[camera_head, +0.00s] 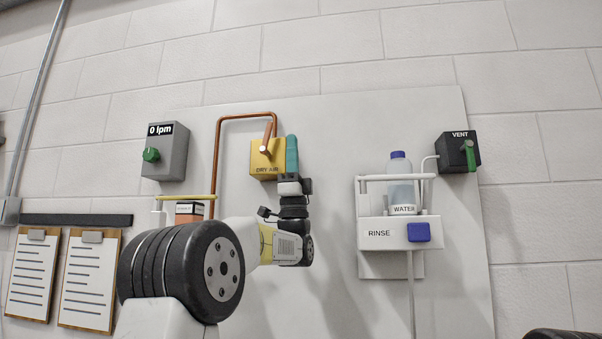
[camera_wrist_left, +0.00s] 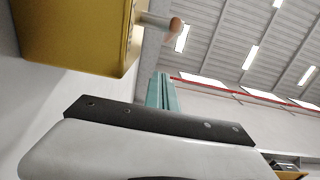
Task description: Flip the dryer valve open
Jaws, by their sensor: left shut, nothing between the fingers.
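The dryer valve is a yellow box (camera_head: 262,161) labelled DRY AIR on the white panel, with an orange-brown handle (camera_head: 267,134) slanting up from its front. A copper pipe (camera_head: 216,150) runs up and over to it. My left gripper (camera_head: 291,142) has teal fingers pointing up, shut with nothing between them. It stands just right of the box and handle; I cannot tell whether it touches them. In the left wrist view the yellow box (camera_wrist_left: 75,35) is at upper left, the handle end (camera_wrist_left: 172,25) sticks out right, and the teal fingers (camera_wrist_left: 160,92) are below it. My right gripper is out of view.
A grey meter (camera_head: 168,152) with a green knob reads 0 lpm. Right of the valve are a RINSE unit (camera_head: 385,234) with a water bottle (camera_head: 400,180) and a dark VENT box (camera_head: 454,150). Clipboards (camera_head: 88,280) hang at left. The panel between valve and rinse unit is clear.

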